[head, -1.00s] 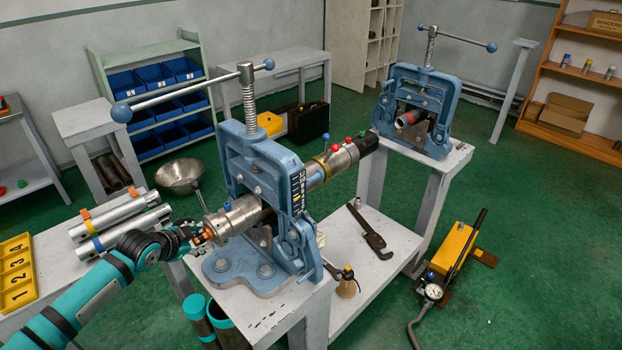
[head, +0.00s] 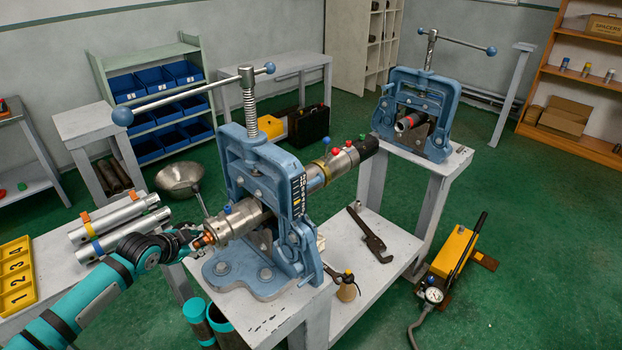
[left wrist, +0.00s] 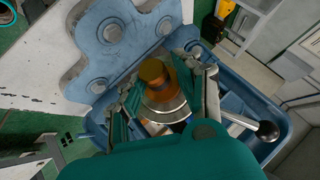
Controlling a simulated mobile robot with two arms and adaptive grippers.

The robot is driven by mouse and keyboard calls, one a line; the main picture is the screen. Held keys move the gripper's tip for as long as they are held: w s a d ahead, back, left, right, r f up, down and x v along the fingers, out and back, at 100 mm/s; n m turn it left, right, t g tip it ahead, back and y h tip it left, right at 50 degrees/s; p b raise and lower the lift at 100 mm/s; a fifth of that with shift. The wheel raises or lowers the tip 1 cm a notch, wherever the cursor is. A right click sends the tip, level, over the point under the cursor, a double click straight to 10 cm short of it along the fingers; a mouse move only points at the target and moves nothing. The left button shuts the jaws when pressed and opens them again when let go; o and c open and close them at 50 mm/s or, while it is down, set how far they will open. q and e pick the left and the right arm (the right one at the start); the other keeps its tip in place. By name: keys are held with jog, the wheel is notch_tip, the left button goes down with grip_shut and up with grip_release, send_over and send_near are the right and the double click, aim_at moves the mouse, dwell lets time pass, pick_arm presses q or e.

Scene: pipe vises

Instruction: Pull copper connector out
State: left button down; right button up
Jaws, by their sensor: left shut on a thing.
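The copper connector (head: 208,238) sits at the near left end of the steel pipe tool (head: 238,219), which is clamped in the near blue pipe vise (head: 262,160). My left gripper (head: 199,238) is at that end, shut on the copper connector. In the left wrist view the connector (left wrist: 154,74) shows as an orange-brown cylinder between the two fingers of the gripper (left wrist: 160,82), in front of a silver ring. The connector still meets the end of the tool; how deep it sits is hidden. My right gripper is not in view.
A second blue vise (head: 425,110) stands behind to the right. A pipe wrench (head: 369,236) lies on the low shelf. Two silver tubes (head: 118,218) and a yellow numbered tray (head: 15,272) lie on the left bench. A yellow hand pump (head: 455,252) stands on the floor at right.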

pick_arm(q)
jog(key=shift+s+f, duration=0.3)
jog(key=shift+f, duration=0.05)
jog(key=shift+s+p, duration=0.1)
jog(key=shift+p, duration=0.2)
jog(key=shift+s+a, duration=0.2)
jog(key=shift+s, duration=0.05)
jog(key=shift+s+a+p, duration=0.15)
jog(key=shift+p, duration=0.15)
jog(key=shift+s+a+r+p, duration=0.15)
jog(key=shift+s+a+p, duration=0.35)
jog(key=shift+s+a, duration=0.3)
jog(key=shift+s+a+r+p, duration=0.1)
jog(key=shift+s+a+p, duration=0.35)
jog(key=shift+s+a, duration=0.3)
